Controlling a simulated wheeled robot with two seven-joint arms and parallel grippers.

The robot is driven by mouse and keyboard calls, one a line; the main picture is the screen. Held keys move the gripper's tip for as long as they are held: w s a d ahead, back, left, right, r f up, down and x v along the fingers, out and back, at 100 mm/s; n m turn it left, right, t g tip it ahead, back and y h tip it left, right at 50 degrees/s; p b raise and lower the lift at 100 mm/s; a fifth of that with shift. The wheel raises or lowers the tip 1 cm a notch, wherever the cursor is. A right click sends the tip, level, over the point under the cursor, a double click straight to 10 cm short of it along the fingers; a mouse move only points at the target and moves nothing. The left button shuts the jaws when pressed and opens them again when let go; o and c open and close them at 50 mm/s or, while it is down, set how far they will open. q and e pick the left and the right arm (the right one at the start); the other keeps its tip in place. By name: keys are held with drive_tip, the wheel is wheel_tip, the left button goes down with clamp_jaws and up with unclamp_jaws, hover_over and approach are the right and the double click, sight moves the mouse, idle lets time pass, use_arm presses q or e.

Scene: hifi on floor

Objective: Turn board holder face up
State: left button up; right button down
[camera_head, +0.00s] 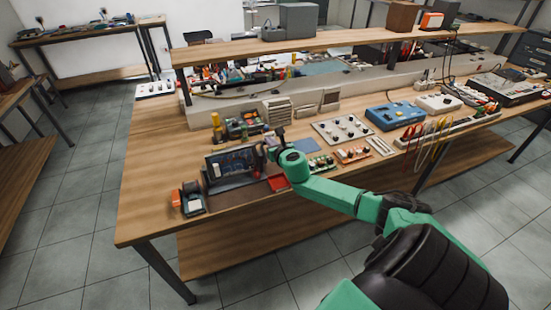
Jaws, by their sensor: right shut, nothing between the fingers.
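What looks like the board holder is a dark frame with a circuit board (230,168) on the wooden workbench, left of my right arm. It looks tilted, with its board side towards me; which side counts as its face is hard to tell. My right gripper (262,156) is at the right end of this frame, very close to it. It is shut and empty. Whether it touches the frame cannot be told, as my wrist hides part of that area. My left gripper is not in view.
A red and black device (190,199) stands at the bench's front left. A red tray (278,183) lies just right of the frame. Behind are a green board (243,124) and a yellow bottle (216,125). A knob panel (341,129) lies right.

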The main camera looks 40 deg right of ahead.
drive_tip(key=shift+w+d, duration=0.15)
drive_tip(key=shift+w, duration=0.4)
drive_tip(key=shift+r, duration=0.1)
drive_tip(key=shift+r, duration=0.1)
idle(1.0)
